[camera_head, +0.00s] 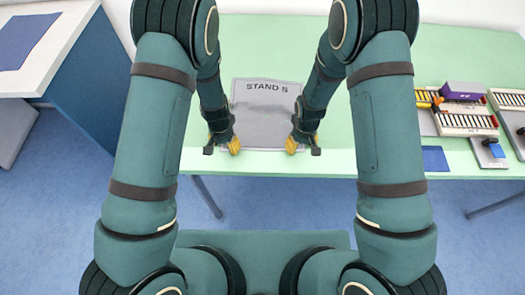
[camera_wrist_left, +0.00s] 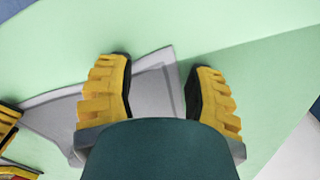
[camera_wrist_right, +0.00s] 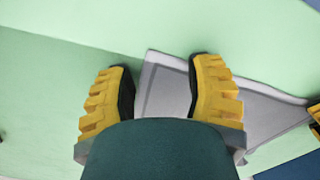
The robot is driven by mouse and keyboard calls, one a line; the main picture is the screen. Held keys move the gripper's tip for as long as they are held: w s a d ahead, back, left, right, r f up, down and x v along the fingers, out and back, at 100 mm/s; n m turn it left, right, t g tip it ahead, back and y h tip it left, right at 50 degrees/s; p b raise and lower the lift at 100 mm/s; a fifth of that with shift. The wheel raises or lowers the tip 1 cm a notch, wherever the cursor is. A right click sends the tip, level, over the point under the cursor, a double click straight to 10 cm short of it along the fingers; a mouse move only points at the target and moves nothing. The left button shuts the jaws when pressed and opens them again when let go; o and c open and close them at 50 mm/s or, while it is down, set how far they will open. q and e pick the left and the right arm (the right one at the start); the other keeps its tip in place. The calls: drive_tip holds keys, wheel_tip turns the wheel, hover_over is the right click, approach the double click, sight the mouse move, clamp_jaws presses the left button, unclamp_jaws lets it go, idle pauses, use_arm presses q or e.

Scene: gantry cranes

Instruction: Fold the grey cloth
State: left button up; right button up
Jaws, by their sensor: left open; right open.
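The grey cloth (camera_head: 263,118) lies spread on the green table, with the print "STAND 5" near its far edge. It has a slight crease across its middle. My left gripper (camera_head: 221,147) is at its near left corner, and my right gripper (camera_head: 304,147) is at its near right corner. In the left wrist view the jaws (camera_wrist_left: 160,80) are open with a cloth edge (camera_wrist_left: 152,92) between them. In the right wrist view the jaws (camera_wrist_right: 160,80) are open with a cloth corner (camera_wrist_right: 162,85) between them. Whether the fingers touch the cloth cannot be told.
On the right of the green table (camera_head: 440,60) stand model trays (camera_head: 465,122), a purple block (camera_head: 463,90) and a blue square (camera_head: 435,159). A white-topped table (camera_head: 50,50) with a blue mat (camera_head: 22,40) stands at the far left. The table around the cloth is clear.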

use_arm(q)
drive_tip(key=shift+f, duration=0.2)
use_arm(e)
drive_tip(key=shift+f, duration=0.15)
use_arm(q)
drive_tip(key=c, duration=0.5)
use_arm(e)
drive_tip(key=c, duration=0.5)
use_arm(q)
drive_tip(key=shift+s, duration=0.1)
clamp_jaws()
use_arm(e)
drive_tip(key=shift+f, duration=0.1)
clamp_jaws()
use_arm(q)
drive_tip(key=shift+f, duration=0.15)
drive_tip(key=shift+s+a, duration=0.1)
use_arm(e)
drive_tip(key=shift+s+d+f, duration=0.1)
drive_tip(key=shift+s+d, duration=0.05)
